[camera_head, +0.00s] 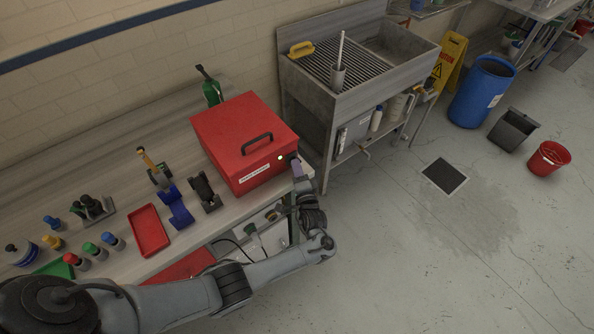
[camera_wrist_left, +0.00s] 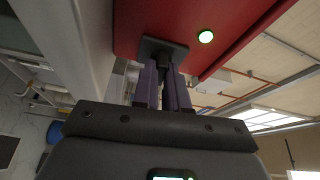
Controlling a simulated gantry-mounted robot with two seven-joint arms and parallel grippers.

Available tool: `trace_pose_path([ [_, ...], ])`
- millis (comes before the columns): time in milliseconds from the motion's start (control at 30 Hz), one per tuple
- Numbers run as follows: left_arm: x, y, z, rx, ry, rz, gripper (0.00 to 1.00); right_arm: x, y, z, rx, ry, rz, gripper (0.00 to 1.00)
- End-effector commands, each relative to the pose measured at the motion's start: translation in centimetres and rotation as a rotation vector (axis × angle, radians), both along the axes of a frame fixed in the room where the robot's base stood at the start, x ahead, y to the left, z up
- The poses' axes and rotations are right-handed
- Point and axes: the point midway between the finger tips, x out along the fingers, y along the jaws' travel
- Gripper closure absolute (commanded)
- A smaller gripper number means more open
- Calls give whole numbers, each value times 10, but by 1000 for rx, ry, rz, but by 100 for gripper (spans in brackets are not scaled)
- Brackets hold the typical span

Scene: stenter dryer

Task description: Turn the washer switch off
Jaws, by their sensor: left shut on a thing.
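The washer is a red box (camera_head: 235,130) with a black handle on its lid and a white label, on the left bench. It also shows from below in the left wrist view (camera_wrist_left: 220,22). A pale lamp (camera_head: 280,157) on its side glows greenish white in the left wrist view (camera_wrist_left: 205,37). Beside the lamp is the washer switch (camera_wrist_left: 163,62), a dark lever on a square plate. My left gripper (camera_head: 297,165) is at the right end of the washer, its purple fingers (camera_wrist_left: 164,88) shut on the lever. The lever's exact position is partly hidden. My right gripper is not in view.
The bench (camera_head: 110,205) holds a red tray (camera_head: 149,230), a green bottle (camera_head: 211,92) and several small bottles and tools. A grey sink (camera_head: 365,75) stands right of the washer.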

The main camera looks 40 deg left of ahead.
Motion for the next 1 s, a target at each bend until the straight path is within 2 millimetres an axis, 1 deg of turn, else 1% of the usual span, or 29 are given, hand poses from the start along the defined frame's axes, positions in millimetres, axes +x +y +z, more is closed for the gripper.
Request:
trace_pose_path([
  [33, 0, 0, -6, -10, -34, 1, 100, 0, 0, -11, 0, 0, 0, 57],
  [67, 0, 0, -7, -16, -55, 2, 100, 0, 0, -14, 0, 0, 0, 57],
  [267, 0, 0, -11, -57, -231, 2, 100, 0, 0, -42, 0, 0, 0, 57],
  [567, 2, -1, -14, -124, -510, 2, 100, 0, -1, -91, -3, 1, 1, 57],
  [1000, 5, -2, -18, -224, -917, 3, 100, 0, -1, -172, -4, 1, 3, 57],
])
